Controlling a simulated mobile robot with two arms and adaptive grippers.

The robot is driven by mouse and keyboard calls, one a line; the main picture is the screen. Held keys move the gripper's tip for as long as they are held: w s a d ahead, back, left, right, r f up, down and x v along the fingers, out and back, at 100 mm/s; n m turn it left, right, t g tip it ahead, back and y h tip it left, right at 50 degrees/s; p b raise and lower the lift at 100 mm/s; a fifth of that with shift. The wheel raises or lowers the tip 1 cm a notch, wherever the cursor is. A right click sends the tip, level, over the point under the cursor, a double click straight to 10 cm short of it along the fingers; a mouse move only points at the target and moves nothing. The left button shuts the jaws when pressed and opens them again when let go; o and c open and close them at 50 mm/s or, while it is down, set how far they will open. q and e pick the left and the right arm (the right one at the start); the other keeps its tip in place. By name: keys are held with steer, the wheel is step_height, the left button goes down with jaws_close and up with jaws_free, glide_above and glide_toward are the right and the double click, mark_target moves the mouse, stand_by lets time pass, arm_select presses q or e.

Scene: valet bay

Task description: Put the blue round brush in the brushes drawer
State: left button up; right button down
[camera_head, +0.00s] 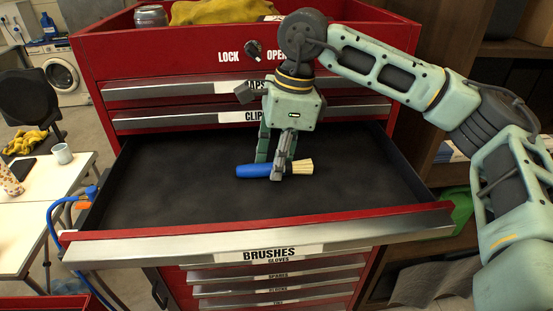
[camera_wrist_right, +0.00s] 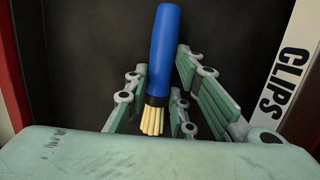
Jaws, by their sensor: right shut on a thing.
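The blue round brush (camera_head: 257,171) has a blue handle and pale bristles. It is held level inside the outline of the open brushes drawer (camera_head: 160,185), which has a dark, otherwise bare floor and a BRUSHES label on its front. My right gripper (camera_head: 279,168) points down and is shut on the brush near the bristle end. In the right wrist view the brush (camera_wrist_right: 164,50) lies between the fingers (camera_wrist_right: 170,95), over the dark drawer floor. I cannot tell whether the brush touches the floor. My left gripper is not in view.
The red tool cabinet (camera_head: 180,65) has closed drawers above and below the open one. A yellow cloth (camera_head: 220,12) and a metal jar (camera_head: 150,15) sit on top. A white table (camera_head: 70,172) with a cup stands left. Wooden shelves (camera_head: 450,80) stand right, behind my arm.

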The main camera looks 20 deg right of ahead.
mark_target(287, 161)
steer(key=c, duration=1.5)
jaws_free()
steer(key=shift+r+p, duration=0.3)
steer(key=shift+r, duration=0.1)
steer(key=r, duration=0.3)
steer(key=d+r+b, duration=0.1)
steer(key=r, duration=0.3)
steer(key=d+r+b, duration=0.1)
steer(key=r, duration=0.3)
steer(key=shift+s+r, duration=0.2)
steer(key=shift+s, duration=0.05)
